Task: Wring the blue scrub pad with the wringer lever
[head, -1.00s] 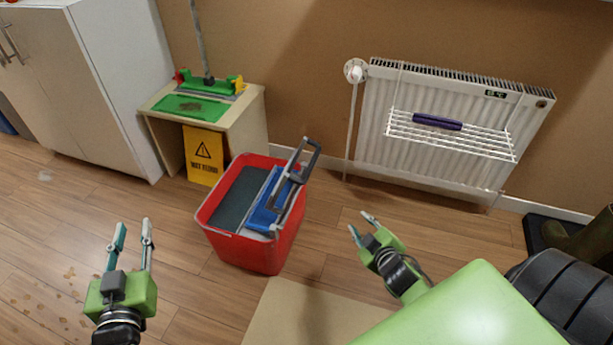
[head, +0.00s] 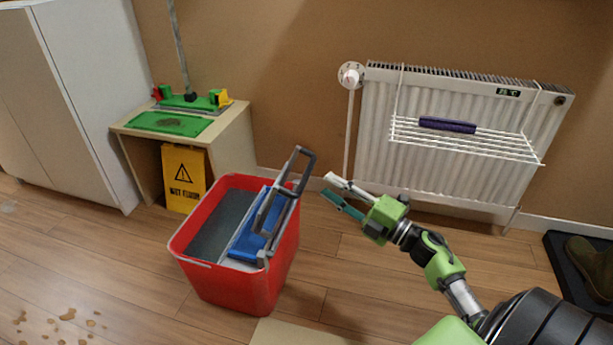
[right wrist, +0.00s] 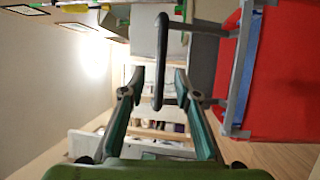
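The red bucket (head: 262,285) stands on the floor with dark water in its left part. The blue scrub pad (head: 248,240) lies in the wringer on the bucket's right side, partly hidden by the frame. The grey wringer lever (head: 300,168) rises above the bucket's right rim, its handle at the top. My right gripper (head: 332,191) is open, just right of the lever, pointing towards it. In the right wrist view, the lever's dark handle bar (right wrist: 160,62) shows between the open fingertips (right wrist: 158,82), not gripped. My left gripper is out of view.
A yellow wet-floor sign (head: 184,178) leans there. A radiator (head: 375,150) with a white rack is behind my right arm. Brown stains lie on the floor.

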